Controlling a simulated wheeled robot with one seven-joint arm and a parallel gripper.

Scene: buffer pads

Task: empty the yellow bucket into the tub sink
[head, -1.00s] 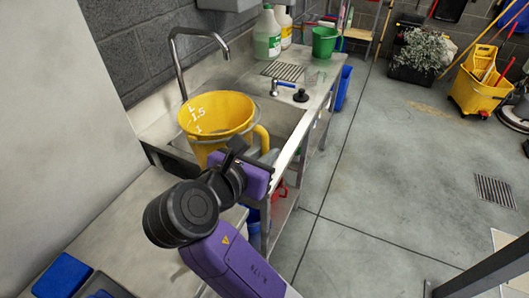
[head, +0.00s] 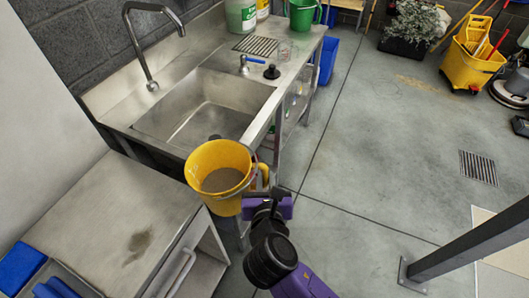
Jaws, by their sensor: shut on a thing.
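The yellow bucket (head: 207,158) hangs nearly upright off the front edge of the sink counter, near the gap beside the low cabinet. Its open top shows a murky grey-brown surface inside that looks like dirty liquid; its depth is unclear. My gripper (head: 262,183) is shut on the bucket's side handle at its right; the fingertips are partly hidden. The steel tub sink (head: 205,105) lies behind the bucket. Its basin looks empty, and the bucket is not over its middle. A tall curved faucet (head: 146,52) stands at the basin's back left.
A metal cabinet (head: 110,205) with a brown stain stands front left, with blue bins (head: 20,268) beside it. A black plunger-like stopper (head: 271,72), a clear glass (head: 285,50) and a green bucket (head: 302,14) stand on the counter. Open floor (head: 380,150) lies right.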

